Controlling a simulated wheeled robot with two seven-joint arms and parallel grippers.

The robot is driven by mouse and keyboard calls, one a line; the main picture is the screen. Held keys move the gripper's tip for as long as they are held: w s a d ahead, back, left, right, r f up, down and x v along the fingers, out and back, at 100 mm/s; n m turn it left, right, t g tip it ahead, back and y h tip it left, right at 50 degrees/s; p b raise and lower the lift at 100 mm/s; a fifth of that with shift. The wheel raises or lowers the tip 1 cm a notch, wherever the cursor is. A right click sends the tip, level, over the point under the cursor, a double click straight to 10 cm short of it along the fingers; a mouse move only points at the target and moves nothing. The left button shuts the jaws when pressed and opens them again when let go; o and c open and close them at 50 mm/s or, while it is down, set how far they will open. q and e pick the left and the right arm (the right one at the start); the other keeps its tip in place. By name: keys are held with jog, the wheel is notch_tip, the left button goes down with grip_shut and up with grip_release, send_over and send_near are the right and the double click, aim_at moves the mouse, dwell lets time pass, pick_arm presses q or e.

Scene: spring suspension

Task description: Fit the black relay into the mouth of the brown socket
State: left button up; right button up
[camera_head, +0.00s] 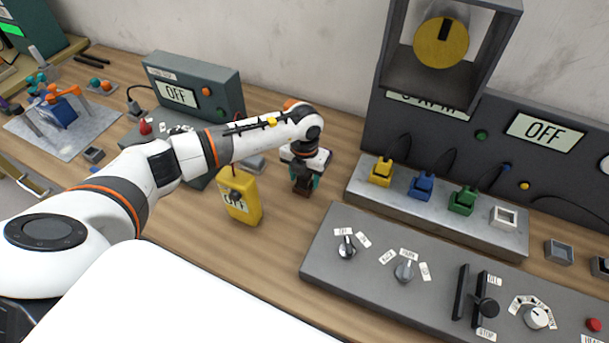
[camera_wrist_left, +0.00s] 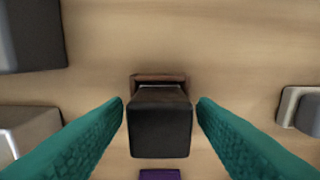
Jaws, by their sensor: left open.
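The black relay (camera_wrist_left: 160,125) stands as a dark block in the middle of the left wrist view. The brown socket (camera_wrist_left: 160,79) shows directly under it, its rim visible along the relay's upper edge. How deep the relay sits in the mouth cannot be told. My left gripper (camera_wrist_left: 160,110) is open, a teal finger on each side of the relay with a gap to both sides. In the head view my left gripper (camera_head: 304,181) points down over the brown socket (camera_head: 301,191) on the table. The relay is mostly hidden there. My right gripper is not in view.
A yellow meter (camera_head: 240,200) stands left of the gripper. A grey strip (camera_head: 440,207) with yellow, blue and green plugs lies to the right, and a control panel (camera_head: 375,272) in front right. A small purple thing (camera_wrist_left: 160,174) shows at the wrist view's bottom edge.

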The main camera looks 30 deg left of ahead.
pick_arm(q)
notch_tip(320, 180, up, 12)
jog(key=b, duration=0.2)
jog(key=shift+r+b, duration=0.15)
jog(key=shift+b, duration=0.2)
dwell(0.3)
